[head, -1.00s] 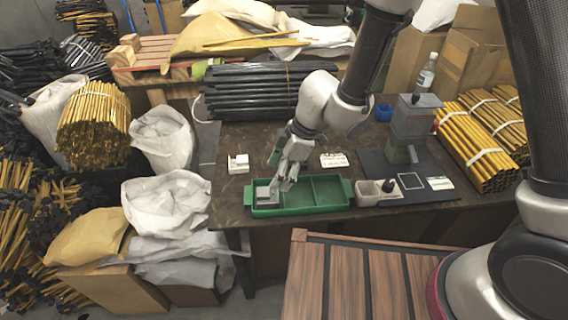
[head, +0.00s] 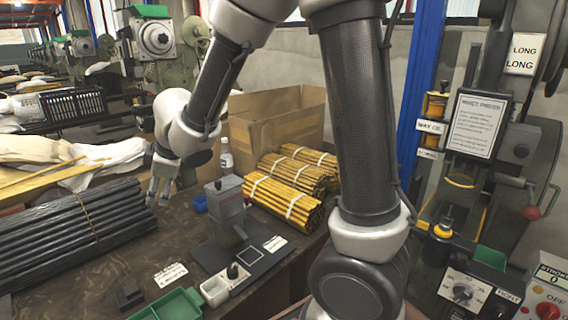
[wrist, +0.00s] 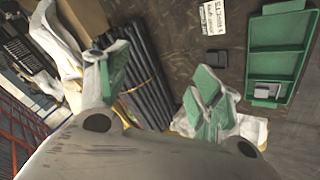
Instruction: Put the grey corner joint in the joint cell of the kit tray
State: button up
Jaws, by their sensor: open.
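The green kit tray (wrist: 289,62) lies on the table at the right of the wrist view; only a corner of the kit tray (head: 176,303) shows at the bottom of the head view. A grey block-like piece, which looks like the grey corner joint (wrist: 267,90), sits in the tray's end cell, lowest in the wrist view. I cannot tell how flat it sits. My gripper (wrist: 160,85) is open, its green-padded fingers wide apart with nothing between them. In the head view my gripper (head: 161,188) is raised above the table, left of the grey press, away from the tray.
A dark block (head: 129,297) lies on the table beside the tray, near a white label (head: 170,274). Black tube bundles (head: 75,225) lie left. A small grey press (head: 226,208), blue bin (head: 201,204), bottle (head: 225,154) and yellow rod bundles (head: 285,200) stand behind and right.

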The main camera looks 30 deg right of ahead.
jog(key=s+d+r+m+h, duration=0.1)
jog(key=s+d+r+m, duration=0.25)
jog(key=d, duration=0.45)
jog(key=s+d+r+m+h, duration=0.2)
jog(key=d+r, duration=0.2)
jog(key=d, duration=0.4)
jog(key=s+d+r+m+h, duration=0.1)
jog(key=s+d+r+m, duration=0.2)
jog(key=d, duration=0.5)
jog(key=s+d+m+g+y, duration=0.1)
jog(key=s+m, duration=0.4)
jog(key=s, duration=1.3)
jog(key=shift+s+d+f+g+y, duration=0.3)
jog(key=shift+s+d+g, duration=0.05)
jog(key=shift+d+g, duration=0.3)
